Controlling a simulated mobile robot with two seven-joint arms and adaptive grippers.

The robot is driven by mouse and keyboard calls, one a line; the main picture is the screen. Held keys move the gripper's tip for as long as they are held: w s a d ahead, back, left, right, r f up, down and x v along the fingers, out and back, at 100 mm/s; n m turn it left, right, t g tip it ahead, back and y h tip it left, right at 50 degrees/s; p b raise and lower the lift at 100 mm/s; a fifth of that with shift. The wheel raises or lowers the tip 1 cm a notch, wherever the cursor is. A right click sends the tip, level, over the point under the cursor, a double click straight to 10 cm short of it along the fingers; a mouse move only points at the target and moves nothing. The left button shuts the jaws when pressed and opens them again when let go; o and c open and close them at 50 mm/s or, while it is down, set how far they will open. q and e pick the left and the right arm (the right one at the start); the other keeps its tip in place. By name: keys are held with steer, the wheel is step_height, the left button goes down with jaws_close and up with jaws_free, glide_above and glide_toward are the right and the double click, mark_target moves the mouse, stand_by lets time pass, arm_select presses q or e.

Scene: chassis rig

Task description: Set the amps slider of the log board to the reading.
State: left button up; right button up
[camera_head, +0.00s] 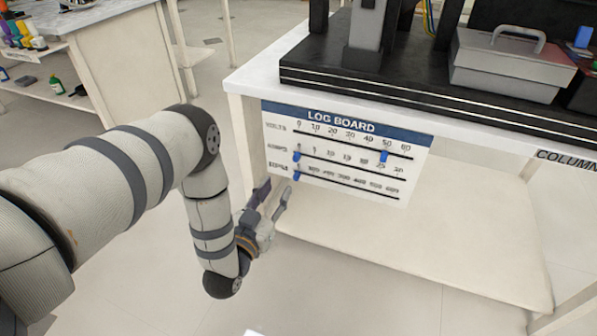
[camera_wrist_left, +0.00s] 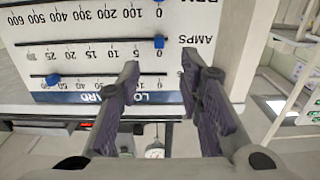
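The log board (camera_head: 345,172) is a white panel with a blue header on the bench front, with volts, amps and RPM scales. It appears upside down in the left wrist view (camera_wrist_left: 100,62). The blue amps slider (camera_head: 297,156) is at 0; it also shows in the left wrist view (camera_wrist_left: 158,41). The volts slider (camera_head: 384,156) is near 50, and the RPM slider (camera_head: 296,175) is at 0. My left gripper (camera_head: 276,190) is open and empty, just in front of the board's lower left. In the wrist view, its fingertips (camera_wrist_left: 160,64) lie apart below the amps slider. My right gripper is not in view.
A grey toolbox (camera_head: 510,65) stands on the black platform (camera_head: 400,85) on the bench. A small round dial (camera_wrist_left: 154,152) shows between my fingers in the wrist view; its reading is illegible. A lower shelf (camera_head: 420,245) lies under the board. Another bench stands at the left.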

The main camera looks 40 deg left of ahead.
mark_target(295, 160)
arm_select(q)
steer(key=x, duration=0.6)
steer(key=b+x, duration=0.1)
steer(key=x, duration=0.4)
steer(key=shift+w+r+b, duration=0.25)
steer(key=shift+w+b, duration=0.05)
steer(key=shift+w, duration=0.1)
jaws_close()
steer(key=shift+d, duration=0.1)
